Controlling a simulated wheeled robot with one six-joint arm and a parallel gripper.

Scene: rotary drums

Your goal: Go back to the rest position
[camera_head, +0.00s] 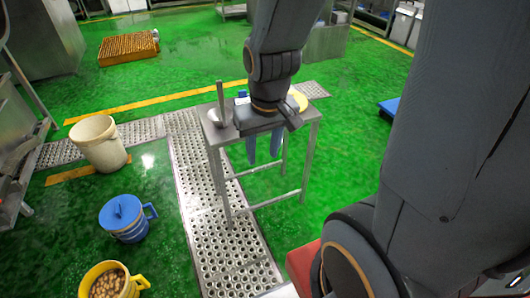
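My gripper (263,146) hangs from my arm at the upper middle of the head view, pointing down. Its two blue fingers are apart with nothing visible between them, so it is open. It appears in front of the near edge of a small grey metal table (216,138). I cannot tell the exact gap between the fingers and the table edge. My wrist hides the middle of the tabletop.
On the table are a metal vessel with an upright handle (220,98), a yellow round item (298,101) and a partly hidden blue item (242,94). A cream bucket (100,145), blue lidded pail (126,222) and yellow bucket (137,284) stand left on green floor.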

